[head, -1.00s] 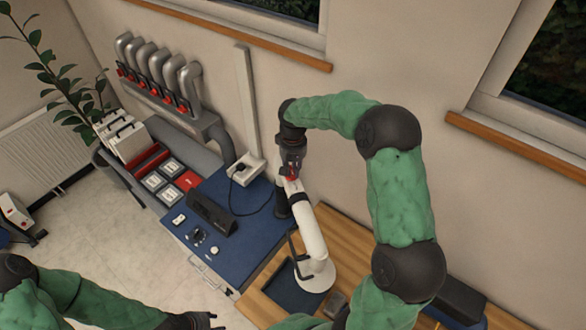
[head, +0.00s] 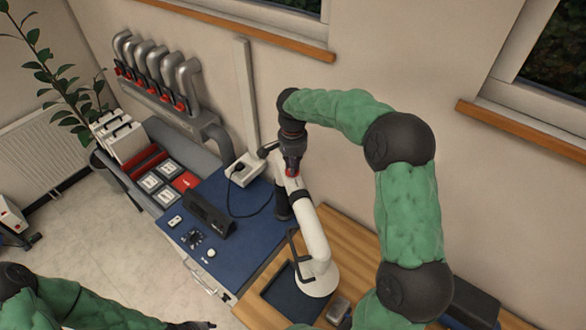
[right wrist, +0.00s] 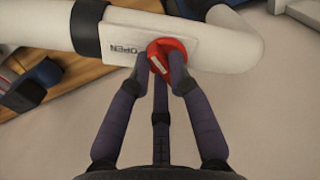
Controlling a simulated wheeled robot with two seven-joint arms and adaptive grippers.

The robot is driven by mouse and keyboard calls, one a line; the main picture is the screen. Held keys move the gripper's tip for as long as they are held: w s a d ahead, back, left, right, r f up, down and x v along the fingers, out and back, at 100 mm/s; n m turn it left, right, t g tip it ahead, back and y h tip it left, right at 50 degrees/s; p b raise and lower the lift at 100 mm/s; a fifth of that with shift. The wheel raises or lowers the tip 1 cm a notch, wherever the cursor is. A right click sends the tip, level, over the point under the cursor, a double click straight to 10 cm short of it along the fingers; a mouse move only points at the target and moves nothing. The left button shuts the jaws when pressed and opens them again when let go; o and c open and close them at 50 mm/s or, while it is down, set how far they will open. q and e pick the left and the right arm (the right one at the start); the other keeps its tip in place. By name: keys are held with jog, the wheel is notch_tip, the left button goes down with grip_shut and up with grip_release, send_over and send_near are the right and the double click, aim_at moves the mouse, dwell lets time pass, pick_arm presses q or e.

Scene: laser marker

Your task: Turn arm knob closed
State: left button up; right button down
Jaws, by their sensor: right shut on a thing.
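The red arm knob (right wrist: 166,56) sits on the white extraction arm (right wrist: 220,40), beside a label reading OPEN. In the right wrist view my right gripper (right wrist: 162,75) has its fingers closed on the knob. In the head view my right gripper (head: 292,165) is at the upper part of the white arm (head: 311,235), and a bit of the red knob (head: 292,173) shows under it. My left gripper (head: 200,325) is at the bottom edge of the head view, away from the white arm; its fingers are too small to judge.
A blue-topped bench (head: 249,237) with a black box (head: 208,213) and a white socket box (head: 244,169) stands left of the arm. A wooden table (head: 345,255) is under the arm's base. Several grey pipes (head: 160,65) with red knobs are on the wall.

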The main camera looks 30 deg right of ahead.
jog(key=m+b, duration=0.1)
jog(key=m, duration=0.3)
jog(key=shift+w+a+f+m+b, duration=0.1)
jog(key=shift+m+b, duration=0.2)
jog(key=shift+b, duration=0.1)
jog(key=shift+m+b, duration=0.55)
jog(key=shift+m, duration=1.35)
jog(key=c, duration=1.1)
grip_release()
jog(key=shift+c, duration=0.2)
notch_tip(320, 180, up, 12)
